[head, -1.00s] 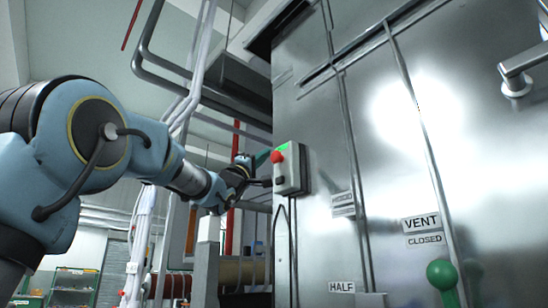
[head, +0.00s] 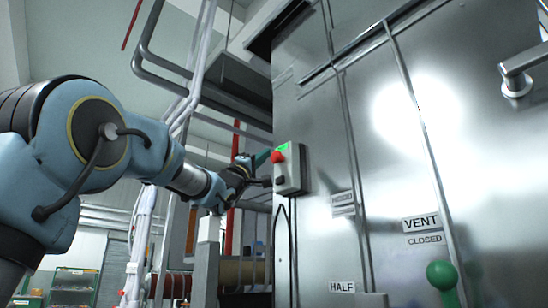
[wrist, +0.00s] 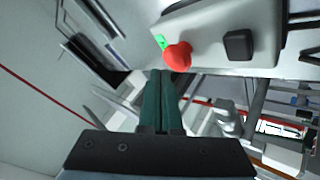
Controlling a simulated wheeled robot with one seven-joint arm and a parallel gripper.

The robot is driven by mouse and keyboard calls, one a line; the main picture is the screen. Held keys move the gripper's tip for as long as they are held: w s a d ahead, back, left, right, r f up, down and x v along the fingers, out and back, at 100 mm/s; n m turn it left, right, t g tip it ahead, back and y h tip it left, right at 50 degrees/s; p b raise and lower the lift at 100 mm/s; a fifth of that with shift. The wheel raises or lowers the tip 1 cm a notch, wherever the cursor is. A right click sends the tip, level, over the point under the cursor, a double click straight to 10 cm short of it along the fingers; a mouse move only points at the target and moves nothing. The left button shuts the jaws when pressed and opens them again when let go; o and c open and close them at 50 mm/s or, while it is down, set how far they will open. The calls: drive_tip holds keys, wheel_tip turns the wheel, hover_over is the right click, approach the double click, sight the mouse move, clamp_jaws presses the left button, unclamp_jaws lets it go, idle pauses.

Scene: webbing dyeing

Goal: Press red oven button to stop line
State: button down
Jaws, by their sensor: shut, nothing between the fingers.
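The red button (head: 277,156) sits on a small grey control box (head: 293,168) fixed to the left edge of the steel oven front. In the wrist view the red button (wrist: 178,56) stands out from the box (wrist: 215,30), beside a green patch (wrist: 160,41) and a black square button (wrist: 239,45). My gripper (wrist: 161,74) is shut and empty, its dark green fingers together. In the wrist view the fingertips lie just below and left of the red button; whether they touch it I cannot tell. In the head view my gripper (head: 263,158) is immediately left of the button.
The steel oven front (head: 400,150) fills the right side. It carries a green knob (head: 442,274), a door handle (head: 520,75) and a VENT label (head: 421,222). Pipes and white cables (head: 190,90) run behind my arm. A shelf (head: 70,285) stands far left.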

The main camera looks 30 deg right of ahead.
drive_tip(key=shift+d, duration=0.1)
drive_tip(key=shift+w+d, duration=0.1)
drive_tip(key=shift+d, duration=0.25)
drive_tip(key=shift+w+d, duration=0.1)
drive_tip(key=shift+d, duration=0.45)
idle(1.0)
drive_tip(key=shift+a, duration=0.15)
drive_tip(key=shift+s+a, duration=0.2)
drive_tip(key=shift+a, duration=0.65)
drive_tip(key=shift+s+a+b, duration=0.25)
drive_tip(key=shift+a+b, duration=0.25)
drive_tip(key=shift+a, duration=0.75)
drive_tip(key=shift+s+a+b, duration=0.25)
drive_tip(key=shift+a+b, duration=0.2)
drive_tip(key=shift+a, duration=0.75)
